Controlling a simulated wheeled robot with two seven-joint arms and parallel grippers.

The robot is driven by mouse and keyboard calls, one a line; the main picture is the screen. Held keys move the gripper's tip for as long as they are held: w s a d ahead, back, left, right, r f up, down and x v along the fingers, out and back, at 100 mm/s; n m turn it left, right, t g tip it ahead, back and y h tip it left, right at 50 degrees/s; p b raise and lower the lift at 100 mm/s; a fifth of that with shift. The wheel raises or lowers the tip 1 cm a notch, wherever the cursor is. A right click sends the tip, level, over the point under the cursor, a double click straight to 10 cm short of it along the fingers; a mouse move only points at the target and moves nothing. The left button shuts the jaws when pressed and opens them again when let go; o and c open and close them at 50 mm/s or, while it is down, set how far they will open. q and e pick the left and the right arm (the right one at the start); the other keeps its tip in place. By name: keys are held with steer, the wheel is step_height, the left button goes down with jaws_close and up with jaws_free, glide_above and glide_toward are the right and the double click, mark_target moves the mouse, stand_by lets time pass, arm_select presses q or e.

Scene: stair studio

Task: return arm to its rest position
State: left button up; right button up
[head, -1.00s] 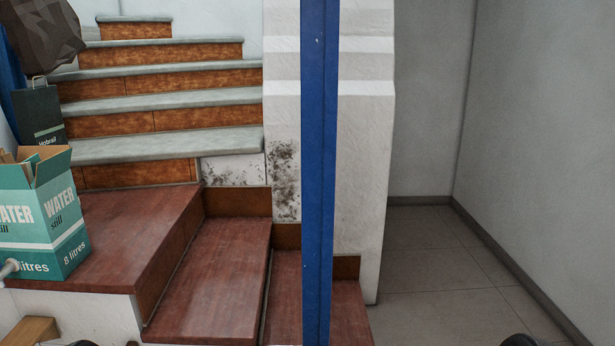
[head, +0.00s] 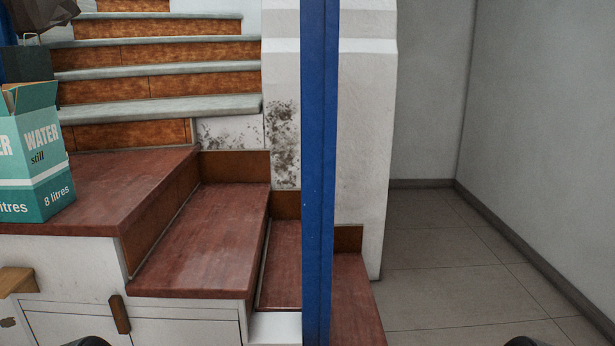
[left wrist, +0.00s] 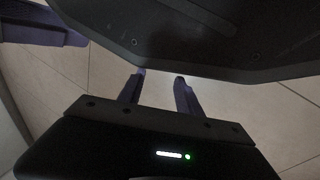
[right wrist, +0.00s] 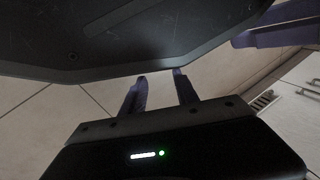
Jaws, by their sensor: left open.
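My left gripper (left wrist: 160,76) shows in the left wrist view. Its two dark fingers stand apart with only pale floor tile between them, so it is open and empty. My right gripper (right wrist: 159,75) shows in the right wrist view with its fingers apart and nothing between them. Dark parts of my own body cover the top of both wrist views. In the head view neither gripper's fingers show; only small dark rounded parts of mine appear at the bottom edge.
A teal and white water box (head: 38,160) stands on the red-brown landing (head: 110,190) at left. Stairs (head: 160,85) rise behind it, and lower steps (head: 210,240) descend rightward. A blue post (head: 320,170) stands mid-view. Tiled floor (head: 440,260) at right is clear.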

arm_select(q)
step_height(320, 180, up, 34)
steer(key=s+d+p, duration=0.1)
steer(key=s+p, duration=0.2)
steer(key=p, duration=2.9)
steer(key=shift+d+g+p, duration=0.3)
steer(key=shift+d, duration=0.05)
arm_select(e)
step_height(320, 180, up, 34)
steer(key=s+a, duration=0.1)
steer(key=s, duration=0.2)
steer(key=shift+a+r+g, duration=0.15)
steer(key=shift+a+g, duration=0.15)
steer(key=shift+a, duration=0.05)
arm_select(q)
steer(key=shift+w+r, duration=0.1)
arm_select(e)
steer(key=shift+w, duration=0.1)
